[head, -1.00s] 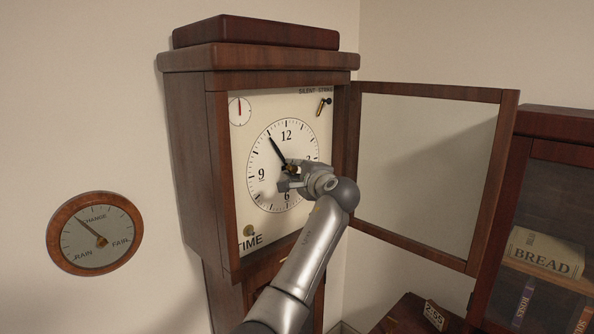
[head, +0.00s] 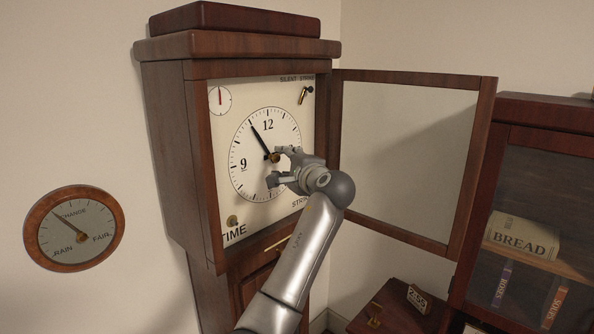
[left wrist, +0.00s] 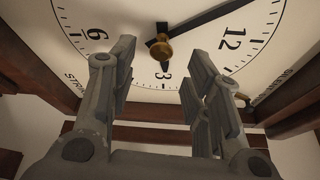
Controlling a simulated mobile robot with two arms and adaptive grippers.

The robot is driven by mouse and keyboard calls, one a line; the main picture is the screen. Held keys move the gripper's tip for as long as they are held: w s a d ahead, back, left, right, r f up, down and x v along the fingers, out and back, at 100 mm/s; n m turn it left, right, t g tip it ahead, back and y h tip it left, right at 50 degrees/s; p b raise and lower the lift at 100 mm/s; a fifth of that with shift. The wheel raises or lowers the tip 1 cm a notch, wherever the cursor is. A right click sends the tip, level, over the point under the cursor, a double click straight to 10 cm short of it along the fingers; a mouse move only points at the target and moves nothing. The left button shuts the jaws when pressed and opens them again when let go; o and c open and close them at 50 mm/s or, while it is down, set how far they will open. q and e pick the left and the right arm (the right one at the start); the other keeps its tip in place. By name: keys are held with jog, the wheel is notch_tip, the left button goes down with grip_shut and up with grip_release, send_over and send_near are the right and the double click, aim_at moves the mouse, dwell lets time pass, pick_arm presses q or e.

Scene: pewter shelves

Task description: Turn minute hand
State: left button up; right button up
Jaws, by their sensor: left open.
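The clock dial (head: 240,182) is white with black numerals, inside a tall wooden case. The black minute hand (head: 259,136) points up and left, close to 11; it also shows in the left wrist view (left wrist: 205,22). A brass hub (left wrist: 160,48) holds it at the dial's centre. A short dark hand (left wrist: 162,27) shows beside the hub, pointing toward the 9 side. My left gripper (head: 276,166) is open and empty before the dial, near the hub on its lower right. In the left wrist view its two fingers (left wrist: 160,66) stand apart below the hub. My right gripper is not in view.
The glazed clock door (head: 405,165) stands open to the right. A small lever (head: 304,95) is at the dial plate's upper right, a knob (head: 232,221) at its lower left. A round barometer (head: 74,229) hangs left. A bookcase (head: 540,130) stands right.

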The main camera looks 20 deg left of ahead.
pick_arm(q)
jog(key=v, duration=0.7)
jog(key=shift+s+d, duration=0.3)
jog(key=shift+f, duration=0.1)
